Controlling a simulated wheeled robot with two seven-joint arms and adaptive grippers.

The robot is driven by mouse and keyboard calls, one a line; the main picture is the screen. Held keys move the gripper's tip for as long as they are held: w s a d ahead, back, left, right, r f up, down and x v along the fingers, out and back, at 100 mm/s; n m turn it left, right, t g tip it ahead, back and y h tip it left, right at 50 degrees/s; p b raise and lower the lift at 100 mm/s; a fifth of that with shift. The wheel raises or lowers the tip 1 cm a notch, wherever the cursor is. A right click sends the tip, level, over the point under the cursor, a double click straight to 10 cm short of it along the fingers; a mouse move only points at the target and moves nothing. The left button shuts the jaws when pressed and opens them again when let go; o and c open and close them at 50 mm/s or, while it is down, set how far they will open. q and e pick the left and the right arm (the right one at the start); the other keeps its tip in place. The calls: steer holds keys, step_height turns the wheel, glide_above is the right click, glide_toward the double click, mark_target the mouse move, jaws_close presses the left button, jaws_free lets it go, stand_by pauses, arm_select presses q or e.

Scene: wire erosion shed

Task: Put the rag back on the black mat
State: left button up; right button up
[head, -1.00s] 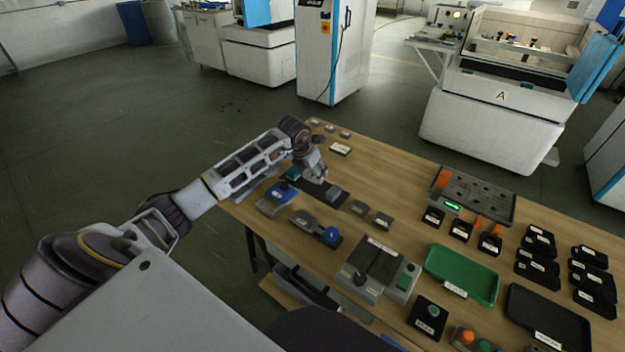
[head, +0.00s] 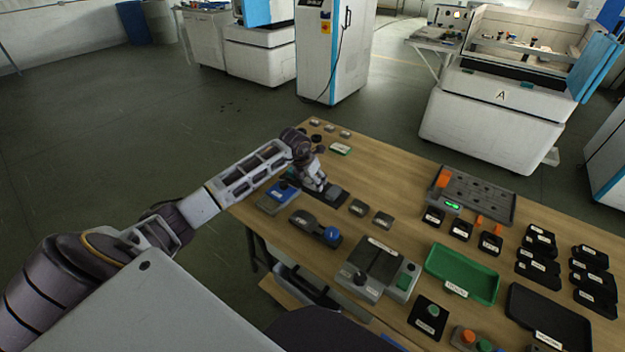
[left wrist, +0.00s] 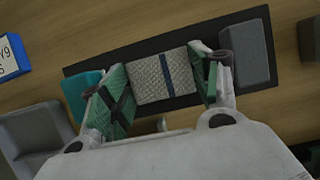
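The rag (left wrist: 164,79) is a pale woven folded piece with a dark blue stripe. In the left wrist view it fills the gap between the two green-padded fingers of my left gripper (left wrist: 163,88), its sides meeting both pads. The black mat (left wrist: 121,61) lies beneath it. I cannot tell whether the rag touches the mat. In the head view my left gripper (head: 317,186) points down over the black mat (head: 329,202) at the table's left part, hiding the rag. My right gripper is not in view.
A grey block (left wrist: 247,55) sits close to the right finger and a teal item (left wrist: 80,92) close to the left one. A blue-and-white labelled item (left wrist: 10,55) and a grey tray (left wrist: 35,130) lie further left.

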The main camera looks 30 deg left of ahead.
arm_select(q)
steer(key=o, duration=0.4)
steer(key=shift+r, duration=0.15)
steer(key=shift+v, duration=6)
steer(key=shift+d+p, duration=0.15)
steer(key=shift+p, duration=0.15)
